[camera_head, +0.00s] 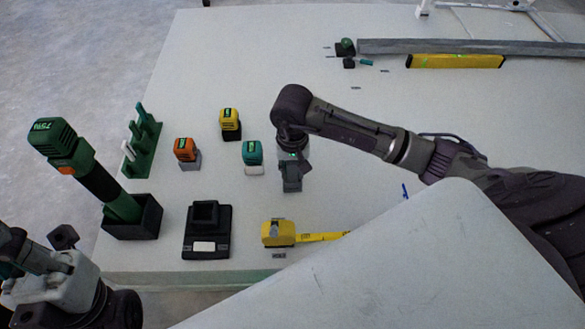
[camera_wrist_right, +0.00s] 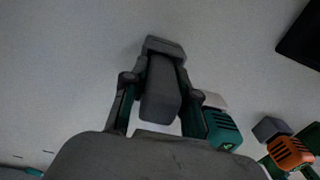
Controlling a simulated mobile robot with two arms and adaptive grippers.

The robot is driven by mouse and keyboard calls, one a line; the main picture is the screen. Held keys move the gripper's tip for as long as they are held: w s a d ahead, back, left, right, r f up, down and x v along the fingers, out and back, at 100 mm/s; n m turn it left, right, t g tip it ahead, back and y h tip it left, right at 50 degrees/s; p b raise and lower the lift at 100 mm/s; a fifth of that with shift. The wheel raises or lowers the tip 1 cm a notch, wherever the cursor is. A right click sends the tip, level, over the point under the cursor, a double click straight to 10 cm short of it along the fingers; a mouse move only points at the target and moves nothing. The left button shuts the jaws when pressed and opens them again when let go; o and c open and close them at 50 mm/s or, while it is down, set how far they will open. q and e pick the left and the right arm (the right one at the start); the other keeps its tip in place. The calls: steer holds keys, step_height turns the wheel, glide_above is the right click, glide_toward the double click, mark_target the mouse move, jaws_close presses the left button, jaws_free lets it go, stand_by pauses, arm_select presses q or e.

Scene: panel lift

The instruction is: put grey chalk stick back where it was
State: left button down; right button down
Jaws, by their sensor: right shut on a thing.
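My right gripper (camera_head: 291,172) is shut on a dark grey block (camera_head: 291,185) with a wider foot, over the middle of the table. In the right wrist view, the grey block (camera_wrist_right: 161,92) sits between the two fingers. I cannot tell whether its foot touches the table. No separate grey chalk stick can be made out. A green rack (camera_head: 143,148) at the left holds a white stick (camera_head: 128,150) and a teal stick (camera_head: 141,110). My left gripper (camera_head: 62,250) is at the lower left, clear of the rack; its fingers are not clear.
Orange (camera_head: 186,150), yellow (camera_head: 230,120) and teal (camera_head: 252,152) battery packs stand left of my right gripper. Nearer are a black charger (camera_head: 208,236), a yellow tape measure (camera_head: 280,234) and a green tool (camera_head: 85,172) in a black holder (camera_head: 147,220). A yellow level (camera_head: 455,61) lies far right.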

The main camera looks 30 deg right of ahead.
steer(key=shift+f, duration=0.2)
steer(key=c, duration=1.2)
jaws_free()
steer(key=o, duration=0.3)
steer(key=shift+r, duration=0.15)
